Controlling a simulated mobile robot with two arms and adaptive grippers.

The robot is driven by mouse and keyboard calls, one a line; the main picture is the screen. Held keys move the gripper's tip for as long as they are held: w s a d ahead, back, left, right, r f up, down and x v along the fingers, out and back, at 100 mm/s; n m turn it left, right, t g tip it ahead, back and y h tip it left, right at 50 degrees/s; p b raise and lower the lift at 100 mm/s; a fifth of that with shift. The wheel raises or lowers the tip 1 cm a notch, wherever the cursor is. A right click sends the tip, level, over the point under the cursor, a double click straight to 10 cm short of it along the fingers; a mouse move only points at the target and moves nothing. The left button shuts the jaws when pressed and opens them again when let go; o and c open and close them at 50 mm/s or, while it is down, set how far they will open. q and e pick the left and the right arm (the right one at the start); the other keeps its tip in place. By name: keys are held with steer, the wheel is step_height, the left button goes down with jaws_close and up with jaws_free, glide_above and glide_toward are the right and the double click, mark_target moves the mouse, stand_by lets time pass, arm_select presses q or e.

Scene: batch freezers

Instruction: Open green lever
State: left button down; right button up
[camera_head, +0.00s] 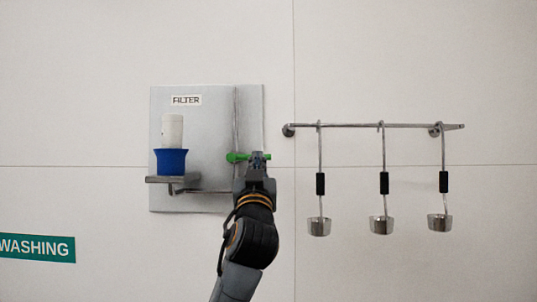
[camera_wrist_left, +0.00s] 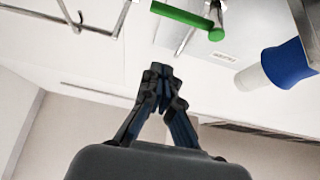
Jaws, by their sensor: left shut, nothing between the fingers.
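The green lever (camera_head: 236,157) sits on a thin vertical pipe in front of the grey filter panel (camera_head: 205,125). It lies across the pipe, level in the head view. My left gripper (camera_head: 257,160) is at the lever's right end and covers part of it. In the left wrist view the green lever (camera_wrist_left: 187,18) is at the top, beyond my left gripper (camera_wrist_left: 160,72), whose fingers are shut together with nothing between them. A gap shows between fingertips and lever there; whether they touch elsewhere is unclear. My right gripper is in neither view.
A blue and white filter (camera_head: 171,160) stands on a grey bracket left of the lever. On the right, a wall rail (camera_head: 350,126) carries several hanging ladles (camera_head: 381,225). A green "WASHING" sign (camera_head: 37,247) is at lower left. The wall between panel and rail is bare.

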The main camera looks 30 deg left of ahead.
arm_select(q)
step_height(320, 180, up, 6)
steer(key=p, duration=0.7)
glide_above(250, 157)
steer(key=s+d, duration=0.2)
steer(key=d, duration=0.1)
steer(key=f, duration=0.1)
steer(key=w+f, duration=0.1)
steer(key=f+p, duration=0.1)
steer(key=f, duration=0.1)
steer(key=shift+w+a+f, duration=0.1)
steer(key=shift+w+a, duration=0.1)
steer(key=shift+a, duration=0.05)
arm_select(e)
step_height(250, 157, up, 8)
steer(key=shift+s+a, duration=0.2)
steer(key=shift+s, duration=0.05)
arm_select(q)
steer(key=shift+w, duration=0.1)
